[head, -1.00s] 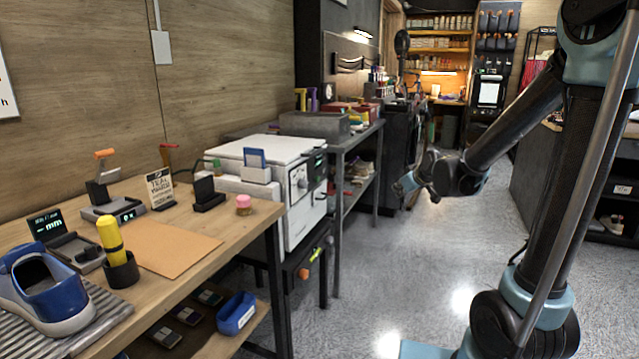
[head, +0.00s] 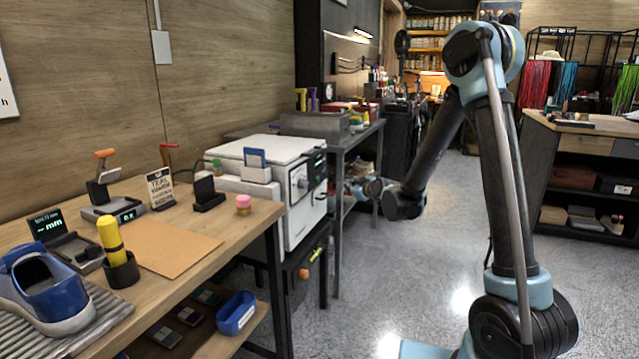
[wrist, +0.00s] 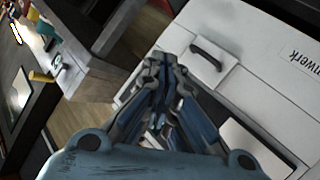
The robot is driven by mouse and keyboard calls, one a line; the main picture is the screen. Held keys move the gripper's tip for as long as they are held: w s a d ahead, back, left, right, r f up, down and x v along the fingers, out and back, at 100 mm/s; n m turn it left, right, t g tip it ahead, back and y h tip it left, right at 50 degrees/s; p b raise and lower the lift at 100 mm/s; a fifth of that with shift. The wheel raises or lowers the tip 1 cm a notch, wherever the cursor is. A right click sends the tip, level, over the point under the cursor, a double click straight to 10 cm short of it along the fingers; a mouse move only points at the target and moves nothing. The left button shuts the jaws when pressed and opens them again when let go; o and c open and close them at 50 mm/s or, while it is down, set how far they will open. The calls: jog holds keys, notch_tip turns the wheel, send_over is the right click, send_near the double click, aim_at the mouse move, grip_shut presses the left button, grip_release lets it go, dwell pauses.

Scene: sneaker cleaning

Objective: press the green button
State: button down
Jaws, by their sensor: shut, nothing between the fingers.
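The white machine (head: 275,185) stands at the end of the workbench, with a dark control panel (head: 319,160) and a round knob on its front. A tiny green spot shows on that panel, but it is too small to tell whether it is a button. My gripper (head: 352,188) is just right of the machine's front in the head view, apart from it in the picture. In the wrist view my gripper (wrist: 165,62) is shut and empty, over a white casing (wrist: 250,60) with a dark handle (wrist: 207,53) and partial lettering. No green button is clearly visible there.
A dark metal shelf table (head: 345,140) stands behind the machine, close to my gripper. The wooden workbench (head: 215,230) holds a blue sneaker (head: 45,290) and several small items. The grey floor (head: 400,270) in front of the machine is clear.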

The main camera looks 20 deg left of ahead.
jog(key=a, duration=0.8)
jog(key=shift+w+a, duration=0.35)
jog(key=shift+a, duration=0.1)
dwell(1.5)
jog(key=shift+a, duration=0.35)
jog(key=shift+a, duration=0.5)
dwell(0.9)
dwell(0.3)
jog(key=shift+d, duration=0.95)
jog(key=shift+s+d, duration=0.15)
jog(key=shift+d, duration=1.1)
jog(key=shift+s+d, duration=0.1)
jog(key=shift+d, duration=1.15)
